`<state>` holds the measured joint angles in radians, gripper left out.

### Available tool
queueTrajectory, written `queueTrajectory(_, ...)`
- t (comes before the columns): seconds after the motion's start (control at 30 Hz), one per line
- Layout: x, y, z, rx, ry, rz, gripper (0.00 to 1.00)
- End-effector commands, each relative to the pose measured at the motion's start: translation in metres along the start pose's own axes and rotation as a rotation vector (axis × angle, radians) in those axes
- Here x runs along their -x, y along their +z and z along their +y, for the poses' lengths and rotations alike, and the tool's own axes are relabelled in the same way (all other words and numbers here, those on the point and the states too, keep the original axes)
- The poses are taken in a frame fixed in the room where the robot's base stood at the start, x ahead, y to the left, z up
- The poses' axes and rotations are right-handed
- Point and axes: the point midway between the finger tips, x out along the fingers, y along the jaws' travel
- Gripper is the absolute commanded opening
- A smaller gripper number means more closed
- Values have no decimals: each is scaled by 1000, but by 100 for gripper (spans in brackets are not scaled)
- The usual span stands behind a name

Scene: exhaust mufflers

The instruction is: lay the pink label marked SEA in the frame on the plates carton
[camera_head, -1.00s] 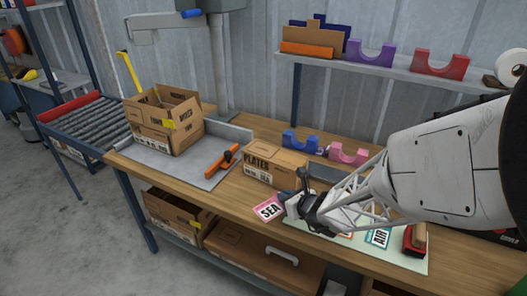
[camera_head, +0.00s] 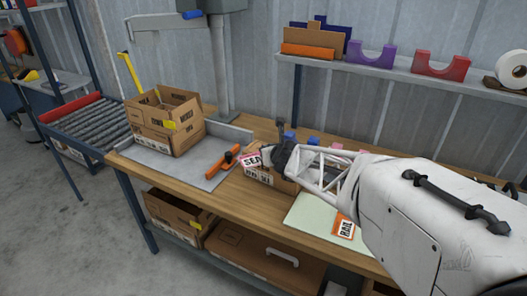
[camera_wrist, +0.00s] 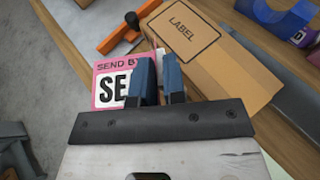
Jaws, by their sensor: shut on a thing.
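The pink label marked SEA (camera_head: 251,159) is held at the tip of my gripper (camera_head: 279,157), close to the plates carton (camera_head: 258,178). In the wrist view the label (camera_wrist: 112,82) sits left of the blue fingers (camera_wrist: 158,80), which are shut on its edge and cover part of its lettering. The plates carton (camera_wrist: 215,75) lies to the right in that view, with a printed frame reading LABEL (camera_wrist: 183,31) on its top. The label is beside this frame in that view, not over it. I cannot tell its height above the carton.
An orange-handled tool (camera_head: 224,163) lies on the grey plate left of the carton. An open carton (camera_head: 167,120) stands further left. A RAIL label (camera_head: 344,228) lies on the pale green mat (camera_head: 309,217). Blue and pink cradles stand behind, partly hidden by my arm.

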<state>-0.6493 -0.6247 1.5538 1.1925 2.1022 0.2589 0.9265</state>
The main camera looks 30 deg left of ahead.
Motion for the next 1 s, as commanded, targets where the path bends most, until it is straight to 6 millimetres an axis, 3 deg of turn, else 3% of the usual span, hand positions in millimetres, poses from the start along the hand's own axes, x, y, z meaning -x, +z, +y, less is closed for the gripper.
queueTrajectory(0.2,-6,39,4,-33,-79,2,0)
queueTrajectory(0.5,-7,60,6,-82,-188,17,0)
queueTrajectory(0.77,-4,50,4,-139,-320,25,0)
queueTrajectory(1.0,6,26,0,-206,-477,15,0)
